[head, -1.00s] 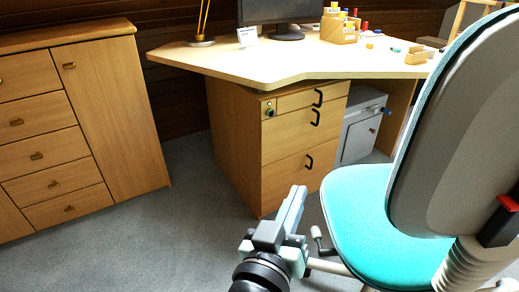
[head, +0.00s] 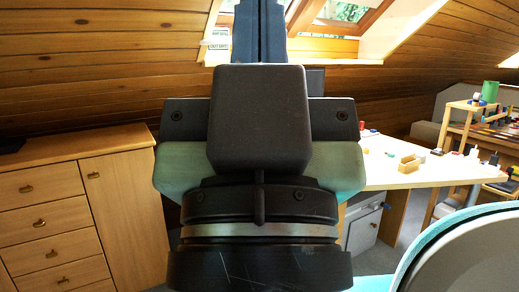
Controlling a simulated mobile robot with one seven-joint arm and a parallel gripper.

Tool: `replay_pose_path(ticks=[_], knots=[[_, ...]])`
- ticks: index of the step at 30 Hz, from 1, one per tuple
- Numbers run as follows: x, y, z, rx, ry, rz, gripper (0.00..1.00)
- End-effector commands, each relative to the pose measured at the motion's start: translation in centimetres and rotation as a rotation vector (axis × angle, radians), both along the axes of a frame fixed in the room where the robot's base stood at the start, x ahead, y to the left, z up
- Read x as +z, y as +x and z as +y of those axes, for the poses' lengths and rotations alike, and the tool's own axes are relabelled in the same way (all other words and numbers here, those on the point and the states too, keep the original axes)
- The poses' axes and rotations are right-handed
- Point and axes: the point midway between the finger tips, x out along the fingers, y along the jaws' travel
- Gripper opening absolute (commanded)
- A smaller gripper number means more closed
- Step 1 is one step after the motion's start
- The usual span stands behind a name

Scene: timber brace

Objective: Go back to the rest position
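My gripper (head: 259,32) is raised close in front of the head camera and fills the middle of the view. It points upward, and its two dark blue fingers run up to the top edge, where their tips are cut off. The fingers lie side by side with only a thin dark line between them, so it looks shut. Nothing shows between them. The black and pale green gripper body hides most of the desk behind it.
A wooden cabinet (head: 122,215) with drawers stands at the left. The desk (head: 385,168) with small boxes is at the right, behind my gripper. The office chair (head: 465,255) is close at the lower right. A workbench with items (head: 480,130) stands at the far right.

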Motion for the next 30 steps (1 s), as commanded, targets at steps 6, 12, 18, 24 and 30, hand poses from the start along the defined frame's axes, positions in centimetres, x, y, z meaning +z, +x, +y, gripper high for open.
replay_pose_path(ticks=[6,12,18,24,30], knots=[[8.5,0.1,0.0,0.001,0.001,0.002,0.0],[14.6,0.1,0.0,0.001,0.001,0.002,0.0],[20.6,0.1,0.0,0.001,0.0,0.003,0.0],[24.9,0.1,0.1,0.001,0.0,0.003,0.0],[26.2,0.1,0.1,0.001,0.0,0.003,0.0]])
